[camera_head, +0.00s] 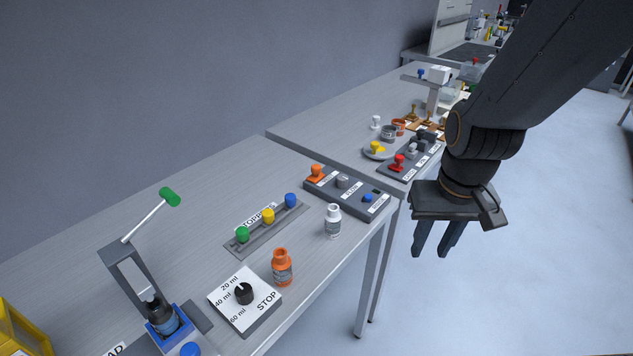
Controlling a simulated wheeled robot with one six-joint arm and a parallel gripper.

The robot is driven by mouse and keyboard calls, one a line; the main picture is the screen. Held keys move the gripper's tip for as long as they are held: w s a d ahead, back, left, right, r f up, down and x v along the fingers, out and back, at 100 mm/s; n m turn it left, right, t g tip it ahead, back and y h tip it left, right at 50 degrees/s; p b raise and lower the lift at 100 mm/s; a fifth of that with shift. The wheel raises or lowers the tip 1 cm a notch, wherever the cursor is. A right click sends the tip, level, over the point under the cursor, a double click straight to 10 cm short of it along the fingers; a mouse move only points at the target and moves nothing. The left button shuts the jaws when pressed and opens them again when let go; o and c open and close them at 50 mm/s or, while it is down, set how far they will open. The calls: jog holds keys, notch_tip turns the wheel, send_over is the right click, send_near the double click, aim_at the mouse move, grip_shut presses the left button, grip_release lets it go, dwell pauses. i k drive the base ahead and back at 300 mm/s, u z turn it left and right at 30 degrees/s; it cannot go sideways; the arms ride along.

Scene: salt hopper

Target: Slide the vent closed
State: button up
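My gripper (432,250) hangs fingers-down in front of the tables' front edge, over the floor. Its fingers are apart with nothing between them. I cannot make out which part is the vent. A dark panel (410,170) on the farther table has a red knob (397,162), a grey knob and small labels I cannot read clearly. A nearer dark panel (347,197) has an orange knob (316,172), a grey knob (342,181) and a blue button (367,198). A grey slotted plate (262,238) carries green, yellow and blue knobs. My gripper touches none of these.
A white bottle (333,221), an orange bottle (282,268) and a white dial plate (252,316) stand along the near table's front. A green-handled lever stand (127,265) is at left. The farther table holds more small items. The floor (540,200) at right is clear.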

aim_at(316, 175)
jog(key=k, duration=1.2)
jog(key=u, duration=0.2)
jog(key=i, duration=1.9)
jog(key=u, duration=0.45)
